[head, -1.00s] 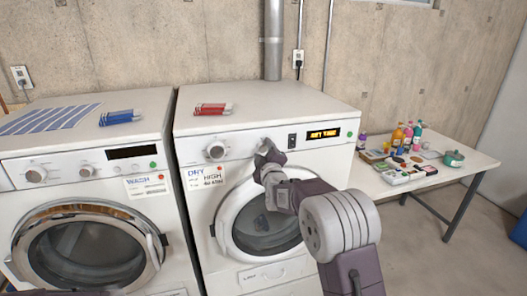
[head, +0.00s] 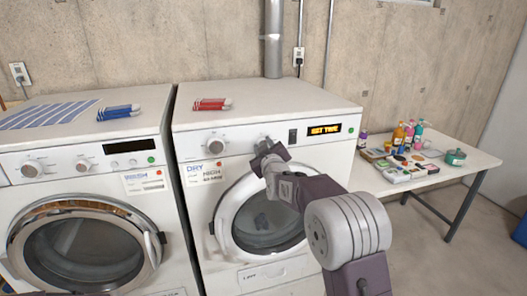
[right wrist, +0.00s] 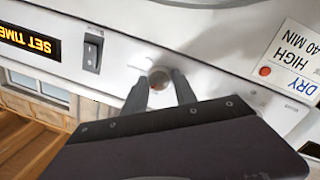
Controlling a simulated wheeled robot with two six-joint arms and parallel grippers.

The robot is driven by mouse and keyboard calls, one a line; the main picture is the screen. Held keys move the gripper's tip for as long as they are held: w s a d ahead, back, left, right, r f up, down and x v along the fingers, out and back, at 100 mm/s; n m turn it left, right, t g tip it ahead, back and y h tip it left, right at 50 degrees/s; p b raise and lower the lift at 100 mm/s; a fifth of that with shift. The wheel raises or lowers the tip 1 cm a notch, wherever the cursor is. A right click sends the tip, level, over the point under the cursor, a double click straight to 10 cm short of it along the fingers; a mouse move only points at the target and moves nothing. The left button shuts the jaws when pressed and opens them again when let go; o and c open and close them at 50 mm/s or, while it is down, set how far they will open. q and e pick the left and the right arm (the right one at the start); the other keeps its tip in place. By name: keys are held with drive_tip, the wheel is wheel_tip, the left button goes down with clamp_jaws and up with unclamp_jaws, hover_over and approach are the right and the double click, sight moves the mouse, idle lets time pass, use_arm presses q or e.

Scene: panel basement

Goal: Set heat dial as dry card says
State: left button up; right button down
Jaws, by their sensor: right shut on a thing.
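The dryer (head: 290,109) is the right white machine. Its panel has a large dial (head: 216,145) at left and a smaller knob (head: 264,141) right of it; the small knob also shows in the right wrist view (right wrist: 159,76). My right gripper (head: 264,149) is shut on this small knob, one finger on each side. I cannot read markings on either dial. The dry card (head: 205,172) hangs below the large dial; in the right wrist view the card (right wrist: 297,62) reads DRY, HIGH, 40 MIN. The display (head: 324,130) reads SET TIME in the right wrist view (right wrist: 30,45). My left gripper is out of view.
A rocker switch (head: 293,136) sits between the knob and the display. The round dryer door (head: 228,215) is below. The washer (head: 80,165) with its wash card (head: 145,181) stands left. A table (head: 470,165) with bottles is at right.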

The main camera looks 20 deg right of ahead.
drive_tip(key=shift+d+f+m+y+p, duration=0.1)
drive_tip(key=shift+m+y+p, duration=0.4)
drive_tip(key=shift+m+p, duration=1.85)
drive_tip(key=shift+d+r+m+y+p, duration=0.1)
drive_tip(key=shift+m+y+p, duration=0.3)
drive_tip(key=shift+m, duration=3.9)
drive_tip(key=shift+d+f+m+y+p, duration=0.1)
drive_tip(key=shift+m+y+p, duration=0.85)
drive_tip(key=shift+m, duration=2.4)
drive_tip(key=shift+g+h+p, duration=0.25)
drive_tip(key=shift+g+p, duration=0.05)
drive_tip(key=shift+p, duration=0.05)
drive_tip(key=c, duration=1.2)
unclamp_jaws()
drive_tip(key=shift+o, duration=1)
